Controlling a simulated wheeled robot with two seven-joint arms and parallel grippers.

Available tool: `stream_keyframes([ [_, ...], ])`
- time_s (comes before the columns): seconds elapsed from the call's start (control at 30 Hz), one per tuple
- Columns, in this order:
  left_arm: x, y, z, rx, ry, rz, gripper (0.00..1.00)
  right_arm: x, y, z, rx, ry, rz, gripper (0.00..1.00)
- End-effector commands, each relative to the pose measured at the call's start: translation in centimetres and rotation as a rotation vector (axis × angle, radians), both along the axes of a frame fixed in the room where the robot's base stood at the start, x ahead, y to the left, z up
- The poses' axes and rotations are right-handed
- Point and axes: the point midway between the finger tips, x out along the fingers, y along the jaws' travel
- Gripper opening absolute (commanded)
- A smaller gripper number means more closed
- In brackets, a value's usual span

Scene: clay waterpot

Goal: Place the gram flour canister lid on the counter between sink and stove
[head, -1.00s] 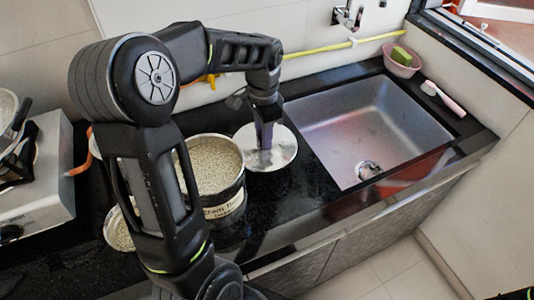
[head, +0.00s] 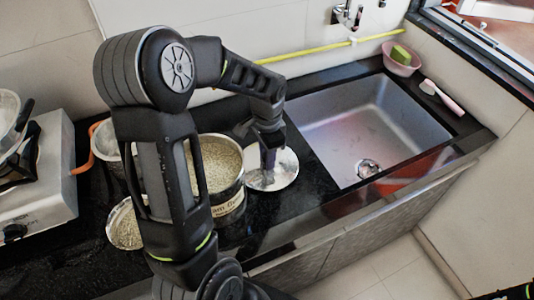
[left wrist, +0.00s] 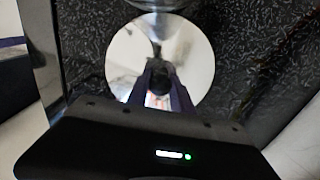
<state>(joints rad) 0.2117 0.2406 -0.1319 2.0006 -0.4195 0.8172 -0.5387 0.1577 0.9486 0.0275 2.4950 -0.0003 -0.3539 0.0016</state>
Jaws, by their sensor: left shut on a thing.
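The gram flour canister lid (head: 285,175) is a round, shiny silver disc just right of the open canister and left of the sink, low over the black counter. I cannot tell whether it touches the counter. In the left wrist view the lid (left wrist: 200,60) is a mirror-like disc. My left gripper (head: 268,172) points down at the lid's middle and is shut on it; the grip point is partly hidden by the fingers. The gripper also shows in the left wrist view (left wrist: 158,75). The canister (head: 229,207) is full of pale flour or grain.
The steel sink (head: 365,125) is right of the lid. The stove (head: 45,190) is at the far left. A smaller bowl (head: 124,226) stands left of my arm. A pink bowl (head: 400,65) with a sponge sits in the back corner. Dark counter (head: 310,195) is bare in front of the lid.

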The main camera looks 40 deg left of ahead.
Motion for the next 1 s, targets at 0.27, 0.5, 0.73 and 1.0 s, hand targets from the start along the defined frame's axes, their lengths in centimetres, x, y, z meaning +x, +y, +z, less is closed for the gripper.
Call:
stream_keyframes([
  [0.27,-0.11,-0.2,-0.29,0.0,-0.001,0.0,0.0,-0.02,-0.01,0.3,-0.001,0.001,-0.001,0.36],
  [0.5,-0.11,-0.21,-0.62,0.0,0.0,0.0,0.33,0.0,0.0,0.09,0.0,0.0,0.0,0.36],
  [0.73,-0.11,-0.21,-0.61,0.0,0.0,0.0,0.49,0.0,0.0,0.09,0.0,0.0,0.0,0.36],
  [1.0,-0.1,-0.2,-0.35,0.0,0.0,0.0,0.49,-0.01,0.0,0.3,-0.001,0.0,0.0,0.36],
])
